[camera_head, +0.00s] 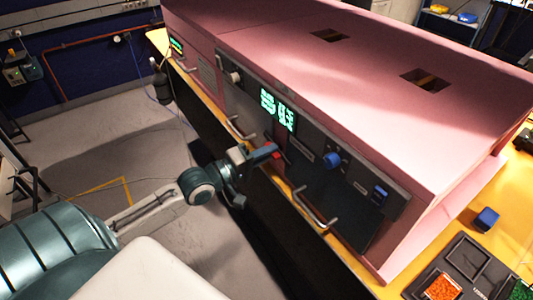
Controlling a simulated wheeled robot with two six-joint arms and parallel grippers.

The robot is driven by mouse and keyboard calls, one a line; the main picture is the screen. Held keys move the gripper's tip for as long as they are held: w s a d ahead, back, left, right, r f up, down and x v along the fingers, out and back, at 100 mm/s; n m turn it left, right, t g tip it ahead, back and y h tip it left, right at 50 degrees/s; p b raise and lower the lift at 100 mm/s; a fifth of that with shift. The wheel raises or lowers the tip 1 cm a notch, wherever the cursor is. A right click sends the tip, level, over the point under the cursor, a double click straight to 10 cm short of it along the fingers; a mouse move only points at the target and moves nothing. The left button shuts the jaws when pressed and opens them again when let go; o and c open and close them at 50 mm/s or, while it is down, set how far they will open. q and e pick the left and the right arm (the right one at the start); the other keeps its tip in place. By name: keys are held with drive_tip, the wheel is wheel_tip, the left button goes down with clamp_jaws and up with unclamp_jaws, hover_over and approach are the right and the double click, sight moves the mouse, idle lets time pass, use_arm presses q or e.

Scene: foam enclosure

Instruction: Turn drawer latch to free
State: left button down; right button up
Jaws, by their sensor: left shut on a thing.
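A pink foam enclosure (290,45) fills the upper right, with a dark front panel (312,146). My left gripper (267,154) reaches up to this front from the left, and its jaws are shut on a small part there. A small red piece (276,154) shows at the fingertips; it looks like the drawer latch, but the grip hides most of it and its turn angle cannot be told. To its right is a dark drawer front (335,195) with a metal handle (315,208). My right gripper is out of view.
The panel has a green lit display (278,109), a blue knob (331,159) and a blue switch (380,193). Another handle (241,128) juts out left of my gripper. A blue block (487,219) and a dark parts tray (465,257) stand at lower right. The floor at left is mostly clear.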

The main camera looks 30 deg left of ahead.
use_arm(q)
drive_tip(key=m+b, duration=0.4)
drive_tip(key=m, duration=1.1)
drive_tip(key=shift+f, duration=0.1)
drive_tip(key=shift+m, duration=0.3)
drive_tip(key=c, duration=1.5)
unclamp_jaws()
